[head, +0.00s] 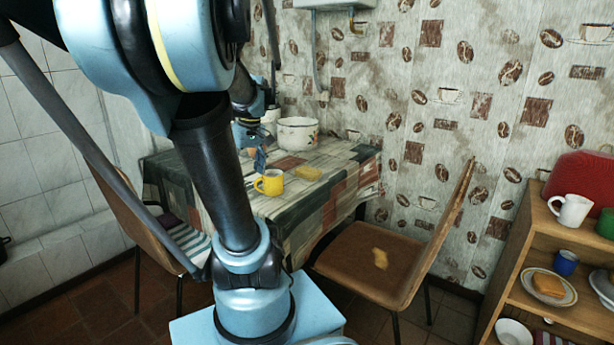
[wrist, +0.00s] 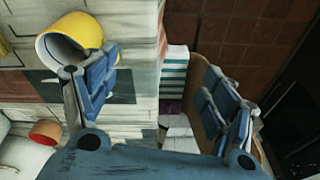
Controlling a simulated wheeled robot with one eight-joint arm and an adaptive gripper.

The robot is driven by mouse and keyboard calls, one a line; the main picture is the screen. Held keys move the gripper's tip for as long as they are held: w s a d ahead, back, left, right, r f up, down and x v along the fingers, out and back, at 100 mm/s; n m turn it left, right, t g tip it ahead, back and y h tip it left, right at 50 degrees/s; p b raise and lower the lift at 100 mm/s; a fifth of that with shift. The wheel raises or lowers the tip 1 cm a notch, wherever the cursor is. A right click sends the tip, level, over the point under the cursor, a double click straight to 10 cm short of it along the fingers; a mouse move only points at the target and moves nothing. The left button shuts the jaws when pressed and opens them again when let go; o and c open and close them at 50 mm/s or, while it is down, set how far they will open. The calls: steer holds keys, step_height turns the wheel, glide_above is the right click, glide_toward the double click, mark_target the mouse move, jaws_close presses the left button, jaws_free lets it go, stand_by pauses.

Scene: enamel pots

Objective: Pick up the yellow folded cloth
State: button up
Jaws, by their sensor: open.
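The yellow folded cloth (head: 308,173) appears as a small flat yellow piece on the table, to the right of and behind a yellow mug (head: 270,182). My gripper (head: 259,160) is above the table, behind and left of the mug, apart from the cloth. In the wrist view, my gripper (wrist: 160,100) has its fingers spread wide with nothing held between them. The mug also shows there at upper left (wrist: 80,32), near one finger. I cannot make out the cloth clearly in the wrist view.
A white pot (head: 298,134) stands at the back of the table (head: 295,214). A wooden chair (head: 365,258) is at the table's right; another holds a striped cloth (head: 191,247). A shelf (head: 530,237) with mugs and plates stands at far right.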

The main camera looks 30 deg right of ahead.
steer(key=w+d+r+n+t, duration=0.1)
steer(key=w+d+r, duration=0.15)
steer(key=d, duration=0.55)
steer(key=w+d+r, duration=0.2)
steer(key=w+d, duration=0.1)
steer(key=d, duration=0.6)
steer(key=n, duration=0.1)
glide_toward(309, 170)
steer(key=f, duration=0.3)
steer(key=shift+w+a+f+t+y, duration=0.3)
steer(key=shift+f+t, duration=0.1)
steer(key=shift+d+x, duration=0.2)
steer(key=shift+x, duration=2.35)
steer(key=shift+f, duration=0.25)
steer(key=c, duration=1.1)
